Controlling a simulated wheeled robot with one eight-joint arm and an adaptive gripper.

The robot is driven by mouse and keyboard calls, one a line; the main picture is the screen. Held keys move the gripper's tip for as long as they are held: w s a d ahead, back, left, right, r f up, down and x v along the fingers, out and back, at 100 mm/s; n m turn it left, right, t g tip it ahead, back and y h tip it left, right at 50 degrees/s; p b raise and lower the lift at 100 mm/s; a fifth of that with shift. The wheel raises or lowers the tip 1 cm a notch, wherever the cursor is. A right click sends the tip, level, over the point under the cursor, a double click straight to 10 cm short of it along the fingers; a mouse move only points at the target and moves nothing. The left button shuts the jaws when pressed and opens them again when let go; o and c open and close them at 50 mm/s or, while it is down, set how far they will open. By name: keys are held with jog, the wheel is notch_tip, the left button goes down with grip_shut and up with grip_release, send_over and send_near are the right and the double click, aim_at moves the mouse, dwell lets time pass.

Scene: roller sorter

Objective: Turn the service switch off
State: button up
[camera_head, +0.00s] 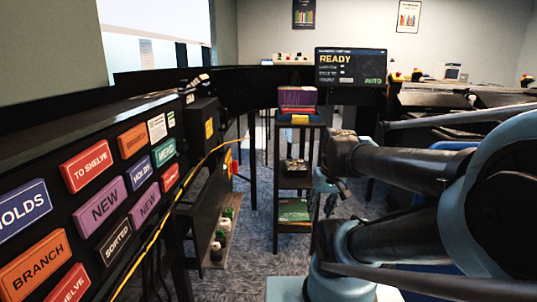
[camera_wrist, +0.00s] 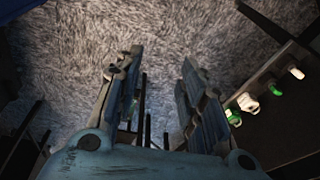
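A small red and yellow part (camera_head: 229,164), possibly the service switch, sits on the side of the dark frame left of centre in the head view. It is too small to tell its handle position. My gripper (camera_head: 327,182) hangs right of it, in front of a narrow shelf stand and apart from the red and yellow part. In the wrist view my gripper (camera_wrist: 161,62) points at the carpet, with its two fingers spread and nothing between them. No switch is clear in the wrist view.
A low shelf board (camera_head: 220,240) holds several green and white pieces, also right in the wrist view (camera_wrist: 248,102). A yellow cable (camera_head: 160,230) runs along the labelled sorter frame (camera_head: 80,120). The shelf stand (camera_head: 296,170) holds books. A screen (camera_head: 350,66) reads READY and AUTO.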

jog(key=shift+m+h, duration=0.5)
jog(key=shift+m, duration=0.1)
jog(key=s+d+f, duration=0.2)
jog(key=s, duration=0.1)
jog(key=shift+d, duration=0.2)
jog(key=shift+c, duration=0.2)
jog(key=w+a+r+m+y, duration=0.3)
jog(key=w+a, duration=0.2)
jog(key=w, duration=0.5)
jog(key=w+a+r+m+g+y, duration=0.1)
jog(key=w+a+r+m+y, duration=0.3)
jog(key=w, duration=0.6)
jog(key=w+a+r+m+y, duration=0.25)
jog(key=w+a, duration=0.35)
jog(key=w, duration=0.4)
jog(key=w+a+f+m+y, duration=0.2)
jog(key=w+m, duration=0.1)
jog(key=w, duration=0.6)
jog(key=m+y, duration=0.6)
jog(key=y, duration=0.1)
send_near(234, 167)
jog(key=w+a, duration=0.1)
jog(key=a, duration=0.6)
jog(key=shift+w+a+r+g, duration=0.25)
jog(key=shift+a+g, duration=0.05)
jog(key=shift+a, duration=0.1)
jog(key=shift+h, duration=0.25)
grip_shut()
